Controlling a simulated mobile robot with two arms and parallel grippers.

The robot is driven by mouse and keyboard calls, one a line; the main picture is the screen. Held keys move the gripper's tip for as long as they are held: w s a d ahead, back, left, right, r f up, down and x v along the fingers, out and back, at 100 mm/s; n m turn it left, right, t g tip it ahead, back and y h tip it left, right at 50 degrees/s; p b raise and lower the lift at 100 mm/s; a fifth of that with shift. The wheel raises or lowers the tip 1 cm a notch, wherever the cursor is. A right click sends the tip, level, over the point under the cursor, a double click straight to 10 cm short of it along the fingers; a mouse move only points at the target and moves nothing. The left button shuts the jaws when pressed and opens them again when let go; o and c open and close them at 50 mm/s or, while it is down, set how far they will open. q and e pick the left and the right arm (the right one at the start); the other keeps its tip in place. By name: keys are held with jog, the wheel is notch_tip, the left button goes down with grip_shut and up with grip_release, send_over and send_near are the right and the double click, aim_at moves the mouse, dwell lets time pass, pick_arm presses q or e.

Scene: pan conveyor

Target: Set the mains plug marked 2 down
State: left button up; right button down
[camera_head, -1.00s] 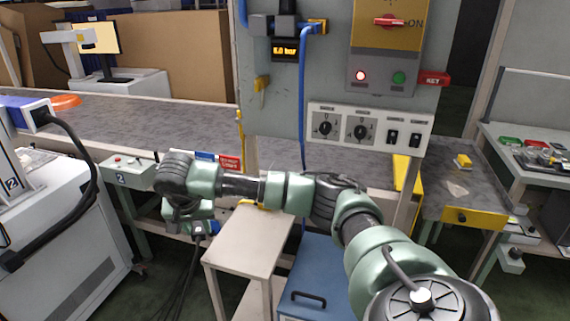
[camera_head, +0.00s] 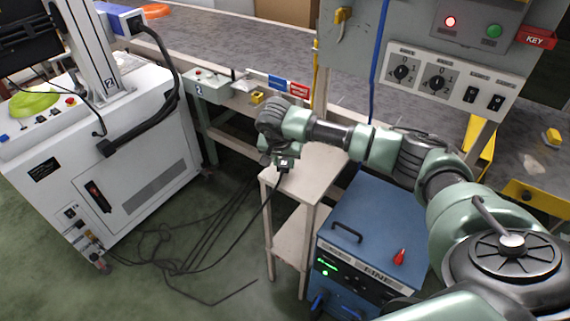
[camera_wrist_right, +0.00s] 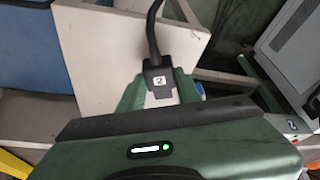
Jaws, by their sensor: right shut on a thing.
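The mains plug marked 2 (camera_wrist_right: 157,82) is black with a white "2" label, held between the green fingers of my right gripper (camera_wrist_right: 160,92) in the right wrist view. In the head view, my right gripper (camera_head: 284,160) hangs at the end of my right arm, above the left part of a small beige stand's top (camera_head: 325,165). The dark plug (camera_head: 285,168) shows small below it, and its black cable runs down to the floor. The beige top (camera_wrist_right: 110,42) also shows behind the plug in the wrist view. I cannot tell whether the plug touches it. My left gripper is not in view.
A blue welder-like box (camera_head: 370,225) stands right of the stand. A white machine cabinet (camera_head: 110,140) with a thick black hose stands at the left. Cables (camera_head: 185,245) lie on the green floor. A grey conveyor bench (camera_head: 220,42) and control panel (camera_head: 450,75) are behind.

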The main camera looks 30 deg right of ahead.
notch_tip(320, 180, down, 2)
jog(key=shift+f, duration=0.15)
jog(key=shift+f, duration=0.1)
jog(key=shift+f, duration=0.15)
jog(key=c, duration=1)
grip_release()
